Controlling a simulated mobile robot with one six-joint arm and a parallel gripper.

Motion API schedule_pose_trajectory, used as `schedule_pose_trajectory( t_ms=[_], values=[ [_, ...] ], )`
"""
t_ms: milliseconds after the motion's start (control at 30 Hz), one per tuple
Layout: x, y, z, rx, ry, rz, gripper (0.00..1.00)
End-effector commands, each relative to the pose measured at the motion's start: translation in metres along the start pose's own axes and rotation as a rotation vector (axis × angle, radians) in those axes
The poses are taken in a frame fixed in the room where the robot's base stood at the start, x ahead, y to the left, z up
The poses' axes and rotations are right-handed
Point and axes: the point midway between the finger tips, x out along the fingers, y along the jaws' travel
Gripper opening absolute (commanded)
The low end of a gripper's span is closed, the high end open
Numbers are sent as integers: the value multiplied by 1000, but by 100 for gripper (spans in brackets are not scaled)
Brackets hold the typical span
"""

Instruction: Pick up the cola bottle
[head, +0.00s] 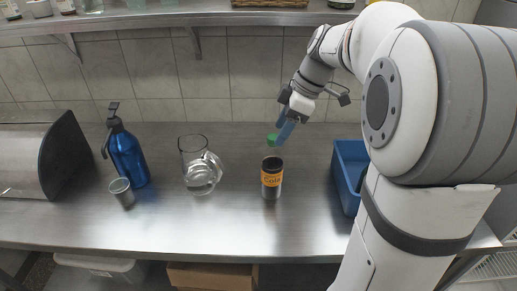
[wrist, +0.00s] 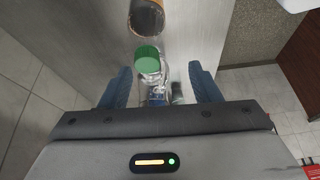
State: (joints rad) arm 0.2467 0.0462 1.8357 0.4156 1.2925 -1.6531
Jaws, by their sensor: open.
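A clear bottle with a green cap (wrist: 148,60) stands between the spread fingers in the wrist view, apart from both as far as I can tell. In the head view its green cap (head: 272,139) shows just below and left of my gripper (head: 287,129). Its clear body is hard to make out there, behind a dark cylinder. That dark cylinder (head: 272,178) has an orange label that seems to read "Cola"; it also shows at the top of the wrist view (wrist: 147,17). My gripper (wrist: 165,88) is open and empty.
A blue bin (head: 346,182) stands to the right on the steel counter (head: 240,223). A glass pitcher (head: 199,172), a blue pump bottle (head: 126,156) and a metal cup (head: 122,192) stand to the left. A shelf (head: 150,20) runs along the tiled wall.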

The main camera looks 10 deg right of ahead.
Motion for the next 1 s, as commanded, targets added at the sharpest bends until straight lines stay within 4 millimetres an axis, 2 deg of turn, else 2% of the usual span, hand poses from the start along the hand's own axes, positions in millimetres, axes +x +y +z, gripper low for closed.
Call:
schedule_pose_trajectory(
  t_ms=[167, 467, 700, 1000],
  values=[
    [0, 9, -2, -71, 22, -8, 57],
    [35, 8, -4, -80, 23, -14, 57],
    [69, 9, -3, -82, 22, -13, 57],
    [76, 9, -3, -83, 22, -11, 57]
  ],
)
